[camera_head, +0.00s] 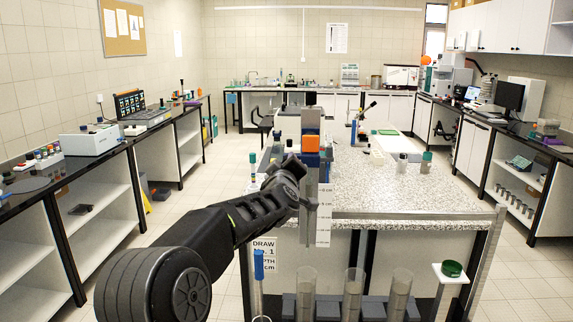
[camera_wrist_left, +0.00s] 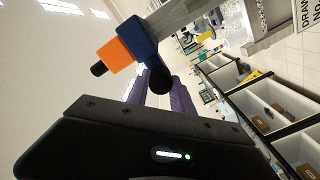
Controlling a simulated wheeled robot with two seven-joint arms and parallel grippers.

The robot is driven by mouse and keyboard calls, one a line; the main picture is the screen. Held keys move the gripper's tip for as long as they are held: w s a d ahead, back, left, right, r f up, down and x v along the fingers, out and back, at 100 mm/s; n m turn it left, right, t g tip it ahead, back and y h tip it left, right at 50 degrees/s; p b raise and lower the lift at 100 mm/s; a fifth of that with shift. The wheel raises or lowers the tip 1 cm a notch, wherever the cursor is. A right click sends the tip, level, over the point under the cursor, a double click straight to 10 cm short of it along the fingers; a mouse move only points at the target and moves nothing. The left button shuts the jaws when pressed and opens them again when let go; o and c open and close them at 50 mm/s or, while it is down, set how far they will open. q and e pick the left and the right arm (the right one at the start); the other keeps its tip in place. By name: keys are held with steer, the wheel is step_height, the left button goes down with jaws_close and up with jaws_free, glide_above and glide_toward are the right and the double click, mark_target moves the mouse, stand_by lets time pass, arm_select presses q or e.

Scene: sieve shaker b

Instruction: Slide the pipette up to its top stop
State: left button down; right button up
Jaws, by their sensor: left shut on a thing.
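An upright stand (camera_head: 311,120) has a blue carriage with an orange block (camera_head: 311,143) on it and a white centimetre scale (camera_head: 324,215) beside it. In the left wrist view the blue carriage (camera_wrist_left: 137,42), the orange block (camera_wrist_left: 116,57) and a round black knob (camera_wrist_left: 160,80) show close up. My left gripper (camera_head: 300,178) is at the carriage, shut on the black knob at the fingertips. A thin grey upright part (camera_head: 309,222) hangs below the carriage; I cannot tell if it is the pipette. My arm hides part of the carriage. My right gripper is not in view.
Several clear cylinders (camera_head: 352,293) stand in a dark rack in front of the speckled bench (camera_head: 420,190). A blue-topped rod (camera_head: 258,265) stands left of them, below a sign (camera_head: 265,248). A green-topped post (camera_head: 452,269) stands right. Side benches line both walls.

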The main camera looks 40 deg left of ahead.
arm_select(q)
steer(key=shift+r, duration=0.45)
steer(key=c, duration=1.5)
jaws_free()
steer(key=o, duration=0.4)
steer(key=shift+f, duration=0.2)
steer(key=b+v, duration=0.1)
steer(key=v, duration=0.6)
steer(key=shift+s+d, duration=0.25)
steer(key=shift+s, duration=0.05)
